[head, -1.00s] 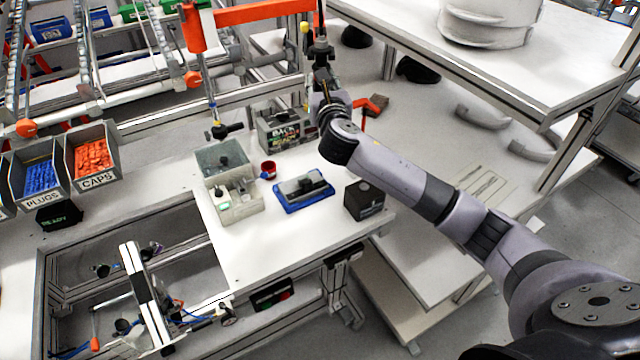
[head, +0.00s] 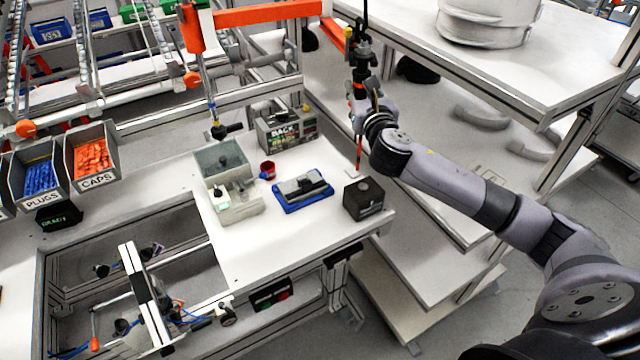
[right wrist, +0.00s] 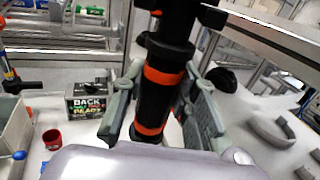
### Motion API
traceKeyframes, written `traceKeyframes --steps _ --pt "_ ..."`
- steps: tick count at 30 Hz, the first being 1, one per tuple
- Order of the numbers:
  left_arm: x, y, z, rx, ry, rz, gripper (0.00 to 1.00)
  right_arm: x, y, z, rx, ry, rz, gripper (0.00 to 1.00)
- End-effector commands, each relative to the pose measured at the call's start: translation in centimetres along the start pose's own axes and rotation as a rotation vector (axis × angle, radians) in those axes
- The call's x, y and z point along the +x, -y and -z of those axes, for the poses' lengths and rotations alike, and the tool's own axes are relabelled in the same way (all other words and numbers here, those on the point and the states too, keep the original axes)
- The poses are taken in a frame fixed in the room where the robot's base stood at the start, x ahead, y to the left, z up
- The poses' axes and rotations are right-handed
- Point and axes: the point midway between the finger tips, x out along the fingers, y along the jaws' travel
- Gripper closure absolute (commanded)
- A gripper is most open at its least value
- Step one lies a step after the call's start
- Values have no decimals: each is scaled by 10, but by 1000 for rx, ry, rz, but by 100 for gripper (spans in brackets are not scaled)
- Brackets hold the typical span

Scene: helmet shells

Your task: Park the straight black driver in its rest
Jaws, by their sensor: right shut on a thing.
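The straight black driver (head: 362,55) is upright in my right gripper (head: 364,92), high over the right end of the bench, with a dark line rising from its top. The right wrist view shows its black body with orange bands (right wrist: 158,100) between the two grey fingers, which are shut on it. My left gripper is out of view.
A black box (head: 364,200), a blue tray (head: 304,197), a red cup (head: 267,170), a grey bin (head: 222,158) and a display box (head: 287,130) stand on the bench. Another driver (head: 226,130) hangs at left. A white shelf (head: 470,70) is close on the right.

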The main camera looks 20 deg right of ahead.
Motion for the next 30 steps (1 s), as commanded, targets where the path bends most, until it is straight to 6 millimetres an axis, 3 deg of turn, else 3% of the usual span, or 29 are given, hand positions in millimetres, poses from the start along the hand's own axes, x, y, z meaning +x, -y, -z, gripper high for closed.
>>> traceKeyframes --steps 11,30 --pt "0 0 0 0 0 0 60 1 0 -1 1 1 0 100" --pt "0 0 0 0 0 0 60 54 32 -1 2 1 0 100"
